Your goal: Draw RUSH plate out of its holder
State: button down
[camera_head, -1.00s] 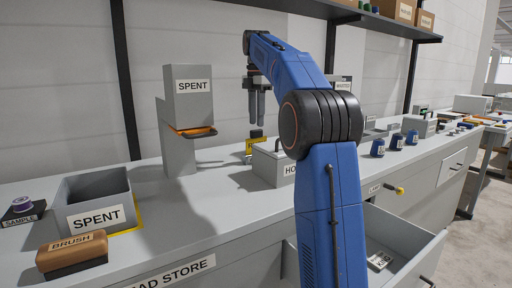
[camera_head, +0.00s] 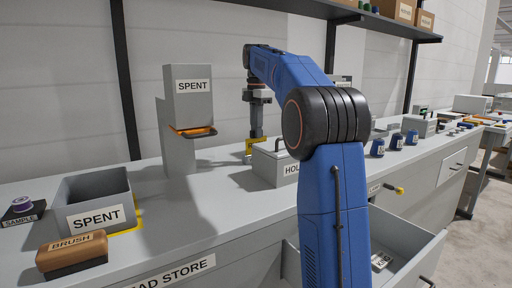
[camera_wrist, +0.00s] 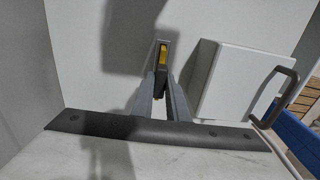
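The RUSH plate (camera_head: 249,147) is a small yellow plate low on the bench, beneath my gripper in the head view; its label is partly hidden. In the wrist view the plate (camera_wrist: 163,53) is a narrow yellow strip in a dark holder (camera_wrist: 160,82). My gripper (camera_head: 256,132) points down over it. In the wrist view, its two grey fingers (camera_wrist: 162,76) lie on either side of the strip and look apart. Whether they touch the plate cannot be seen.
A grey box with a handle, marked HO... (camera_head: 280,164), stands close right of the plate. A tall SPENT dispenser (camera_head: 188,95) stands to the left. A SPENT bin (camera_head: 95,215) and a brush (camera_head: 72,254) are at front left. A drawer (camera_head: 415,262) is open below the bench.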

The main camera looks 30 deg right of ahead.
jog(key=shift+r, duration=0.15)
jog(key=shift+r, duration=0.35)
jog(key=shift+r, duration=0.2)
jog(key=shift+r, duration=0.7)
jog(key=shift+r, duration=0.25)
jog(key=shift+r, duration=0.35)
jog(key=shift+r, duration=0.1)
jog(key=shift+r, duration=0.35)
jog(key=shift+r, duration=0.2)
